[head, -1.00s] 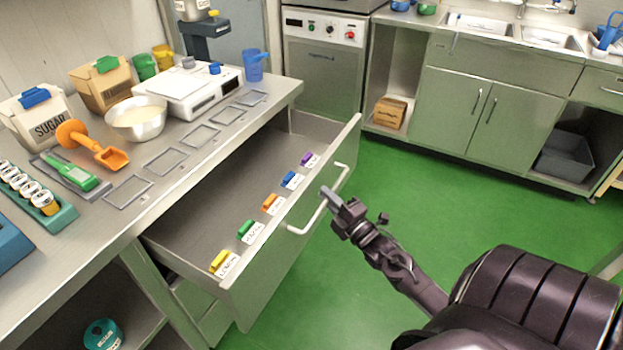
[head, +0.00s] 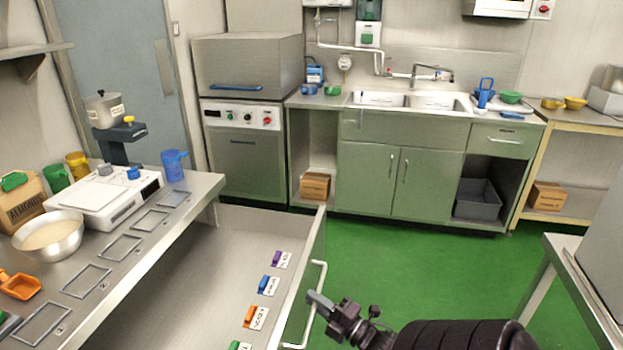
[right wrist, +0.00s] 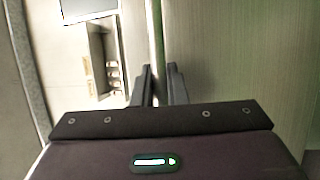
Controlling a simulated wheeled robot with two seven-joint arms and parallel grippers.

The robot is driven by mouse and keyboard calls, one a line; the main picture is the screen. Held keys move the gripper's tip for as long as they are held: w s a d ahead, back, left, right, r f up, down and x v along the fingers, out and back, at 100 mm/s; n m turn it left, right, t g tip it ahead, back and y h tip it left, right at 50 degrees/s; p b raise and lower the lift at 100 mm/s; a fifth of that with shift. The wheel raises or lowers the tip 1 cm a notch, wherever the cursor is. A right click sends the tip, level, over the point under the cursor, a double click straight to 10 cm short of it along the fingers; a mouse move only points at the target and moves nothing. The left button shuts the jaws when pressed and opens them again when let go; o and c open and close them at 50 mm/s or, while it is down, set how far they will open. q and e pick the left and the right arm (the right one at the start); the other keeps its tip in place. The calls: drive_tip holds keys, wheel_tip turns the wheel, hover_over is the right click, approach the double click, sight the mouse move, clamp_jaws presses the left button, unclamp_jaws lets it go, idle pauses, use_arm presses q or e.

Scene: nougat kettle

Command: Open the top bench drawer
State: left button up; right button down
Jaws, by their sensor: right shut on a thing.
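The top bench drawer (head: 225,285) stands pulled out from the bench, its interior in view. Its front panel (head: 308,255) carries a pale bar handle (head: 319,278). My right gripper (head: 318,302) is at this handle, outside the drawer front. In the right wrist view the fingers (right wrist: 160,88) are closed around an upright bar (right wrist: 157,45), the handle. Inside the drawer are colored clips with labels: purple (head: 277,258), blue (head: 264,284) and orange (head: 250,313), with a green one cut by the lower edge. My left gripper is out of view.
The bench top (head: 205,190) holds a white scale (head: 105,195), a bowl (head: 48,236), a blue jug (head: 174,165) and empty rectangular frames. Green floor (head: 400,260) lies open beyond the drawer. A sink cabinet (head: 400,170) stands behind, and another table (head: 575,275) at right.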

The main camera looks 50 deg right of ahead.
drive_tip(key=shift+f, duration=0.1)
drive_tip(key=c, duration=1.5)
unclamp_jaws()
drive_tip(key=shift+o, duration=0.2)
drive_tip(key=shift+s, duration=0.1)
drive_tip(key=s+f+b, duration=0.1)
drive_tip(key=s, duration=0.6)
drive_tip(key=shift+s+f, duration=0.15)
drive_tip(key=shift+s, duration=0.15)
drive_tip(key=s+a+f+m+g+h, duration=0.1)
drive_tip(key=s+a+f+m+g, duration=0.15)
drive_tip(key=f, duration=0.65)
drive_tip(key=s+a+f+m+g, duration=0.1)
drive_tip(key=a+f+m+g, duration=0.25)
drive_tip(key=f, duration=0.65)
drive_tip(key=s+a+f+m+g+h, duration=0.1)
drive_tip(key=s+a+f+m+g, duration=0.2)
drive_tip(key=f, duration=0.6)
drive_tip(key=s+a+f+m+g+y, duration=0.2)
drive_tip(key=s+a+f+m+g, duration=0.3)
drive_tip(key=s+a+f+g, duration=0.5)
drive_tip(key=s+a+f, duration=0.3)
drive_tip(key=a+f, duration=0.1)
drive_tip(key=a, duration=0.2)
drive_tip(key=shift+s+a+f+m+p, duration=0.2)
drive_tip(key=shift+f+m+p, duration=0.1)
drive_tip(key=shift+f+p, duration=0.1)
